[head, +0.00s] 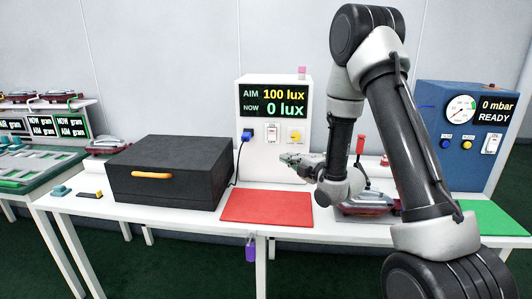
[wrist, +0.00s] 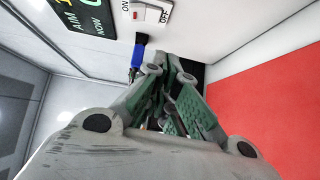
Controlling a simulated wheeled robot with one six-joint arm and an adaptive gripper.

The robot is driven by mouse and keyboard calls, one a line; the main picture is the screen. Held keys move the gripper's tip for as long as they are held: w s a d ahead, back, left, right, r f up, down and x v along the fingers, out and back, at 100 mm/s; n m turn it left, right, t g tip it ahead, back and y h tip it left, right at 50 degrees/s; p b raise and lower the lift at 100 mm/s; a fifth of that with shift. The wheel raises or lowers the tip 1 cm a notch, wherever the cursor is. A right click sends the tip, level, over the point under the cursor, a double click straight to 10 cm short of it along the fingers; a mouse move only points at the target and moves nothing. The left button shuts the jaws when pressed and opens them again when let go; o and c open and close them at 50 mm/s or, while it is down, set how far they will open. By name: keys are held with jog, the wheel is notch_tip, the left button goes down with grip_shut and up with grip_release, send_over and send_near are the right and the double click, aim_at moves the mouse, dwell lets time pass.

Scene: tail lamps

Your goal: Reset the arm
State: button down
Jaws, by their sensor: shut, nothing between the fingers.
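My arm rises at the right of the head view and folds down over the table. My gripper (head: 287,158) points left, in front of the white lux meter box (head: 253,155) and above the table. In the wrist view my gripper (wrist: 172,62) has its green-padded fingers together, with nothing held. The box's switch shows close by in the wrist view (wrist: 152,12), near a blue plug (wrist: 138,60). A tail lamp (head: 368,206) lies on the table below my arm, partly hidden by it.
A red mat (head: 267,206) lies in front of the box. A black case (head: 165,180) with an orange handle stands left. A blue pressure box (head: 455,140) and green mat (head: 492,217) are at the right. A purple padlock (head: 251,249) hangs at the table's front edge.

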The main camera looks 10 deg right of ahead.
jog(key=s+d+r+m+g+h, duration=0.5)
jog(key=s+d+r+m+h, duration=0.2)
jog(key=s+d+r+m, duration=0.4)
jog(key=s+r+m+g, duration=0.1)
jog(key=s+m+g, duration=0.2)
jog(key=s, duration=1)
jog(key=s+r+m+g, duration=0.2)
jog(key=s+m, duration=0.6)
jog(key=s, duration=0.6)
jog(key=shift+s+d+m+g+h, duration=0.2)
jog(key=shift+d+m+g+h, duration=0.15)
jog(key=shift+g, duration=0.35)
